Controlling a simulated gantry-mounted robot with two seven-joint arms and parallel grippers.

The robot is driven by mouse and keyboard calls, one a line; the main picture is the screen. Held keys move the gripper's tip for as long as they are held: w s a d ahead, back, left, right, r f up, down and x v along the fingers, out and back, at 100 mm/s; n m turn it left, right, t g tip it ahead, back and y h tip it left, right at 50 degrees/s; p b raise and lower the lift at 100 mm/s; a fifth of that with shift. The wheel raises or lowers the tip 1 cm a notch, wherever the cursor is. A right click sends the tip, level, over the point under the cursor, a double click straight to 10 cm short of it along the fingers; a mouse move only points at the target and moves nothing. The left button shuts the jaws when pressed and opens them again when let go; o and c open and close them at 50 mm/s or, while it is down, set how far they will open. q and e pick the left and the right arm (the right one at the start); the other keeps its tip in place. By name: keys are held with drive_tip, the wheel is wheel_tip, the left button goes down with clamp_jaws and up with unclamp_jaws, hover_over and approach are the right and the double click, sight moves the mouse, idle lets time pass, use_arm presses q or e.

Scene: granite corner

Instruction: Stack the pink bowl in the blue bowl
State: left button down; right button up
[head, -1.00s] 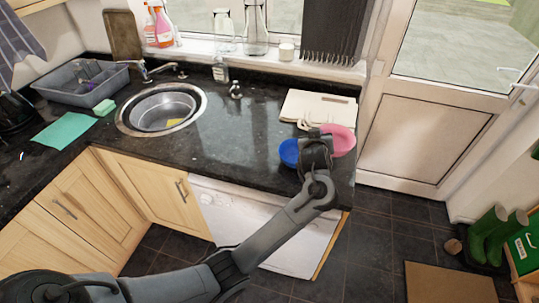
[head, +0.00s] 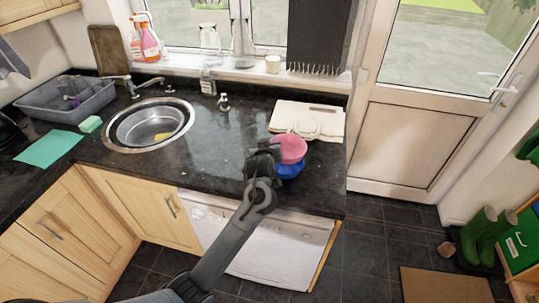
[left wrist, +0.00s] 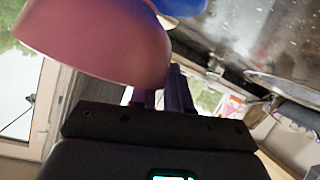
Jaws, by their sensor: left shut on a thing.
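My left gripper (head: 274,151) is shut on the pink bowl (head: 293,148), at its left side. The pink bowl overlaps the far part of the blue bowl (head: 290,170), which is on the black worktop near its front right end. I cannot tell whether the two bowls touch. In the left wrist view the pink bowl (left wrist: 105,40) fills the upper left, in front of the gripper fingers (left wrist: 160,95). A piece of the blue bowl (left wrist: 180,6) shows at the top edge. My right gripper is not in view.
A pale folded cloth or board (head: 308,119) lies just behind the bowls. The sink (head: 150,125) is to the left, with a soap dispenser (head: 223,102) behind the worktop's middle. The worktop (head: 215,150) between sink and bowls is clear. Its right end is close to the bowls.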

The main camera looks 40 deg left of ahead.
use_arm(q)
drive_tip(key=shift+a+f, duration=0.1)
drive_tip(key=shift+f, duration=1.95)
drive_tip(key=shift+f, duration=0.1)
drive_tip(key=c, duration=1.1)
unclamp_jaws()
drive_tip(key=shift+s+r, duration=0.2)
drive_tip(key=p+v, duration=0.1)
drive_tip(key=v, duration=1)
drive_tip(key=s+d+f+m+g+h, duration=0.2)
drive_tip(key=s+d+f+m+h, duration=0.45)
drive_tip(key=s+d+f, duration=0.4)
drive_tip(key=s+d+f+m+g, duration=0.1)
drive_tip(key=s+d+g, duration=0.1)
drive_tip(key=s, duration=0.4)
drive_tip(key=s+d+f+m+g, duration=0.1)
drive_tip(key=s+d+m, duration=0.1)
drive_tip(key=s, duration=0.4)
drive_tip(key=s+d+f+m+g+h, duration=0.1)
drive_tip(key=s+d+f+m+g, duration=0.1)
drive_tip(key=s, duration=0.4)
drive_tip(key=shift+s+d+f+g, duration=0.1)
drive_tip(key=shift+d+g, duration=0.2)
drive_tip(key=shift+d, duration=0.15)
